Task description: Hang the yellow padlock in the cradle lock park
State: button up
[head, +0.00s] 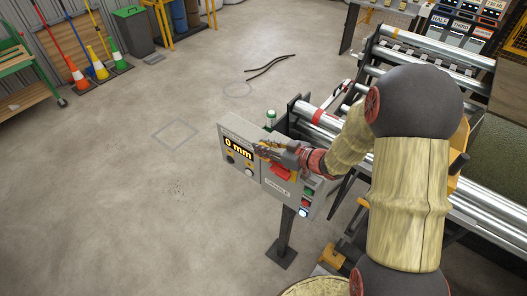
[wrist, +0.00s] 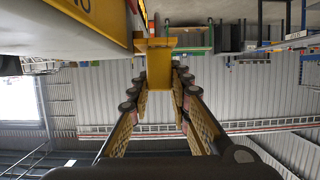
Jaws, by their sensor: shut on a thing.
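The grey control box (head: 246,133) stands on a post and is labelled CRADLE, with a display reading 0 mm. My gripper (head: 263,151) is in front of the box's upper middle in the head view. In the wrist view my gripper (wrist: 157,82) is shut on a yellow block, which looks like the yellow padlock (wrist: 157,50). Its shackle cannot be made out. The box's edge (wrist: 85,40) is close beside it at the upper left. A red part (head: 281,173) shows on the box below my gripper. The lock park cannot be told apart; my gripper covers part of the box.
Green, red and white buttons (head: 305,202) are at the box's lower right. A roller machine (head: 330,122) stands behind and to the right. A green-topped bottle (head: 270,118) is behind the box.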

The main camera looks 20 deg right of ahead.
grip_shut()
